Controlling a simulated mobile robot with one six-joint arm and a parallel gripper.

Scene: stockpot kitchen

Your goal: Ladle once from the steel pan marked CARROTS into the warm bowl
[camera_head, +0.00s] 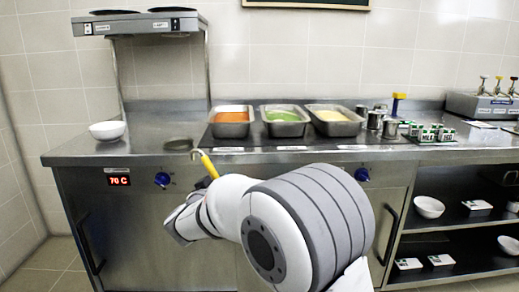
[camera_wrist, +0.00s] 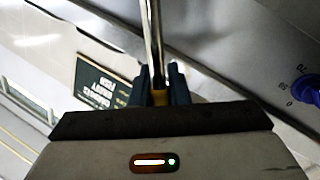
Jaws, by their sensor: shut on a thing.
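A steel pan with orange contents (camera_head: 231,122) is the leftmost of three pans set in the counter; its label is too small to read. A white bowl (camera_head: 107,131) stands upright on the counter's left end, above a red 70 C display. My gripper (camera_wrist: 158,88) is shut on the yellow handle of a ladle (camera_head: 207,165), and its steel shaft (camera_wrist: 152,40) runs up out of the wrist view. In the head view the handle is tilted in front of the counter's front edge, left of the orange pan. The ladle's cup cannot be made out clearly.
Pans with green (camera_head: 284,123) and cream (camera_head: 334,123) contents stand to the right. Steel canisters (camera_head: 375,120) and small labelled boxes (camera_head: 430,133) are further right. A raised shelf (camera_head: 140,25) overhangs the left end. A dark disc (camera_head: 178,143) lies between bowl and pans.

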